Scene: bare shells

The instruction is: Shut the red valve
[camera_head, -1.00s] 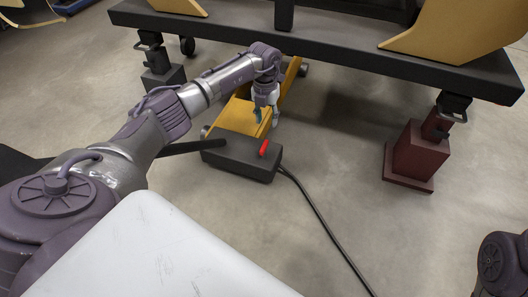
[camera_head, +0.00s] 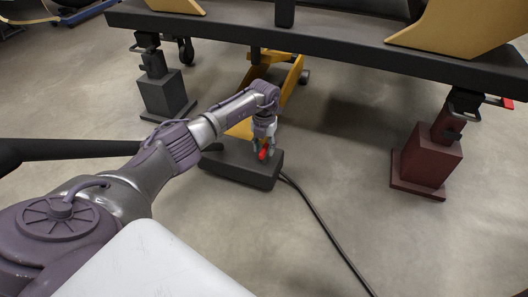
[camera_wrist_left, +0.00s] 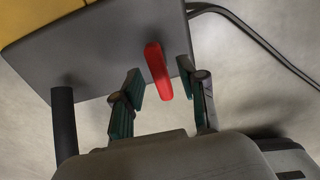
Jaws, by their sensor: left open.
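The red valve (camera_head: 264,153) is a small red lever on top of a dark grey box (camera_head: 238,169) on the floor, at the middle of the head view. In the left wrist view the red valve (camera_wrist_left: 158,70) stands up from the box (camera_wrist_left: 105,45). My left gripper (camera_head: 263,147) is over the valve in the head view. In the wrist view its two teal-padded fingers (camera_wrist_left: 162,98) are apart, one on each side of the lever, with gaps visible. The gripper is open and holds nothing. My right gripper is not in view.
A black cable (camera_head: 321,222) runs from the box across the floor. A yellow lift frame (camera_head: 284,82) stands behind the box, under a long dark platform (camera_head: 330,40). Dark red (camera_head: 425,158) and dark grey (camera_head: 164,95) supports flank it.

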